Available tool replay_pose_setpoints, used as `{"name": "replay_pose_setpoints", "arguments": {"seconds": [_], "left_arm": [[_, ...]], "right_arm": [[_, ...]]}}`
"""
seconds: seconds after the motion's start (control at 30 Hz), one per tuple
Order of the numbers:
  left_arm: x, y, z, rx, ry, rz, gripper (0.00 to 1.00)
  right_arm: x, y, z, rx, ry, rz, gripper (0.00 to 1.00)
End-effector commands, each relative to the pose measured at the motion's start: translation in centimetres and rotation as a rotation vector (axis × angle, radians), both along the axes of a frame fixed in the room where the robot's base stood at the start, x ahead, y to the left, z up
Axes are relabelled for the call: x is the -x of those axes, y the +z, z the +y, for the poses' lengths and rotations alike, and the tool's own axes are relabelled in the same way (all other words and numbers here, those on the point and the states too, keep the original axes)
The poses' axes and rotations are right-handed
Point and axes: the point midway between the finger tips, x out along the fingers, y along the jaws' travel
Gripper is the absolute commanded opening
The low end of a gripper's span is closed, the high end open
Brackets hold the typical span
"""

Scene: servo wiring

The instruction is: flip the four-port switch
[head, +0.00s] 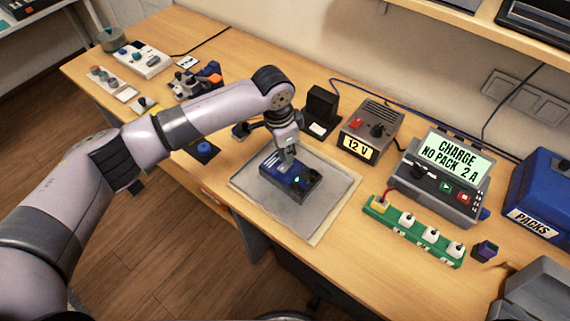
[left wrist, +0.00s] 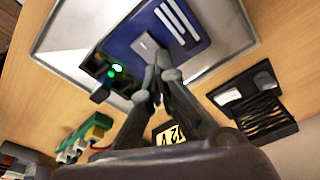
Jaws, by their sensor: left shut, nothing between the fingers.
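A blue and black box (head: 271,172) lies on the grey mat in the middle of the table. It shows a lit green light and, in the left wrist view (left wrist: 122,42), white stripes and a small grey switch-like piece (left wrist: 145,45) on its blue face. My left gripper (head: 287,161) is shut and empty, pointing down over the box. In the left wrist view its fingertips (left wrist: 158,66) are at or just beside the grey piece; I cannot tell whether they touch it. The gripper hides part of the box's top. My right gripper is not in view.
A grey mat (head: 315,225) lies under the box. A green strip (head: 413,232) with several plugs, a charger (head: 445,205) and a 12 V supply (head: 372,129) stand to the right. A black stand (head: 320,110) is behind. Small controls crowd the table's left end.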

Motion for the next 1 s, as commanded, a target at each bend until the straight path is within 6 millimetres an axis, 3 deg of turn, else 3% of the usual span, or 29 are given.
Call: {"name": "replay_pose_setpoints", "arguments": {"seconds": [1.0], "left_arm": [[0.1,-1.6,0.0,-0.001,0.000,0.001,0.00]], "right_arm": [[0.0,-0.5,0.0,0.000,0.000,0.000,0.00]]}}
